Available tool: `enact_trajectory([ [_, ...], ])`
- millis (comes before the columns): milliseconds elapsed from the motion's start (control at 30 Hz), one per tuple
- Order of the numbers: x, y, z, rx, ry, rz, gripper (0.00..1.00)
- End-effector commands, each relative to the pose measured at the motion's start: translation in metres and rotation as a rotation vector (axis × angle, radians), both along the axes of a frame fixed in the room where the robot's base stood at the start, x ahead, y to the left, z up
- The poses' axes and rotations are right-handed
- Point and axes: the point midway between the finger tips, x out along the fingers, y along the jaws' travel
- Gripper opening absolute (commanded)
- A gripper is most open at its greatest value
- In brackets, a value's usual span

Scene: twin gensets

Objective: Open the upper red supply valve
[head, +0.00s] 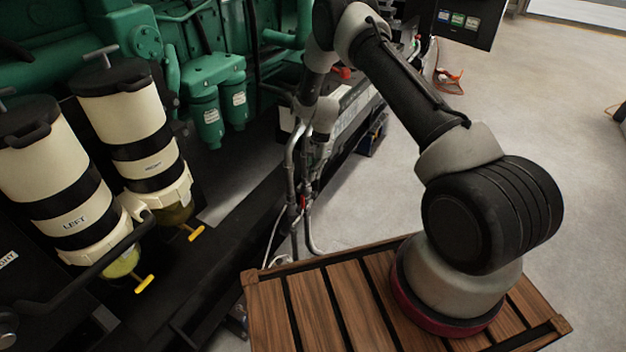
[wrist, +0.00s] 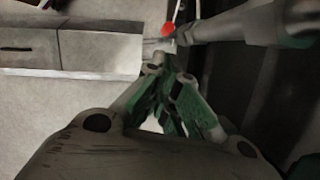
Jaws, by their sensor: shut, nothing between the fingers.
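In the head view a small red part (head: 343,72) shows beside my forearm, by the green engine, partly hidden by my arm. A second, smaller red part (head: 303,202) shows lower down on the grey pipes. In the wrist view a round red part (wrist: 168,29) sits just beyond my gripper (wrist: 165,73), at the end of a grey pipe. I cannot tell which of the two it is, or how its handle is turned. My gripper's fingers are together and hold nothing. They look apart from the red part. In the head view the fingers are hard to make out among the pipes.
Cream filter canisters (head: 122,115) with yellow handles stand at left before the green engine (head: 205,75). Grey pipes (head: 291,180) rise close to my wrist. A slatted wooden platform (head: 330,305) lies under my arm's base.

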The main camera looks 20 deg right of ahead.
Motion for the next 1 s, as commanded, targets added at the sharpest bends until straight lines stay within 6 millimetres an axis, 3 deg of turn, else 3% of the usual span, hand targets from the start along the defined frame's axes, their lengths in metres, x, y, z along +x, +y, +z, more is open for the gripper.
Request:
enact_trajectory([
  [200,-0.007,0.008,-0.041,0.000,0.002,0.004,0.00],
  [433,-0.011,0.014,-0.071,-0.001,0.001,0.003,0.00],
  [1000,-0.016,0.022,-0.078,0.000,0.000,0.006,0.00],
])
